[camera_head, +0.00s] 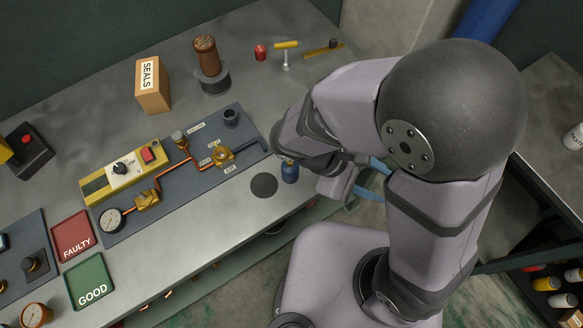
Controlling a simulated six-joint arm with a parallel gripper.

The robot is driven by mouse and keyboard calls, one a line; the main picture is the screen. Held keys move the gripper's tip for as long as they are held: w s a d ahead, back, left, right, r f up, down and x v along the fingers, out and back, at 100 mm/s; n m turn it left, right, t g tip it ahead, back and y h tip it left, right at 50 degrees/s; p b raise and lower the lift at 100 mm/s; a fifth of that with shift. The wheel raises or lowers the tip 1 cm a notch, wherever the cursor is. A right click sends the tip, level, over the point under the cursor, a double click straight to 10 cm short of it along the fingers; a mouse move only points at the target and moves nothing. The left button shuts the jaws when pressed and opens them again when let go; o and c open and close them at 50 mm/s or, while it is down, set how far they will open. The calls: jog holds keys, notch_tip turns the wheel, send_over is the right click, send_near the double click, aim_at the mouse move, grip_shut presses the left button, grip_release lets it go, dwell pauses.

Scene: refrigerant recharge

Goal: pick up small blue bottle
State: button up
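The small blue bottle (289,171) stands upright near the front edge of the grey workbench, just right of a dark round pad (264,185). It has a dark top. My arm reaches in from the right, and its end is right beside and above the bottle. My gripper (290,157) is mostly hidden by my own wrist links, so its fingers do not show clearly. I cannot tell whether it touches the bottle.
Left of the bottle is a dark panel (185,195) with copper pipes, a gauge and a yellow switch box. A SEALS box (153,84) and a brown-topped cylinder (206,58) stand behind. FAULTY (73,225) and GOOD (87,270) trays lie at the left.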

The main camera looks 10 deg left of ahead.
aim_at(289, 165)
jog(key=a+r+n+t+y, duration=0.1)
jog(key=a+n+t, duration=0.3)
jog(key=a, duration=0.2)
jog(key=a+r+n+t+y, duration=0.1)
jog(key=a+n+t, duration=0.4)
jog(key=a, duration=0.1)
jog(key=w+a+n+t+y+b, duration=0.1)
jog(key=a+n+t, duration=0.3)
jog(key=a+t, duration=0.1)
jog(key=shift+a+r+n, duration=0.4)
jog(key=shift+a, duration=0.05)
jog(key=f+n, duration=0.1)
jog(key=s+a+f+n+t+y+b, duration=0.1)
jog(key=n, duration=0.1)
jog(key=s+a+f+n, duration=0.1)
jog(key=shift+s+t+y, duration=0.25)
jog(key=shift+t+y, duration=0.05)
jog(key=shift+t, duration=0.1)
jog(key=shift+s+a+f+n+y, duration=0.15)
jog(key=shift+s+f+n+y, duration=0.15)
jog(key=shift+n, duration=0.4)
jog(key=shift+x, duration=0.8)
jog(key=shift+p+x, duration=1.15)
jog(key=shift+x, duration=1.75)
jog(key=shift+f, duration=0.1)
jog(key=shift+f, duration=0.1)
grip_shut()
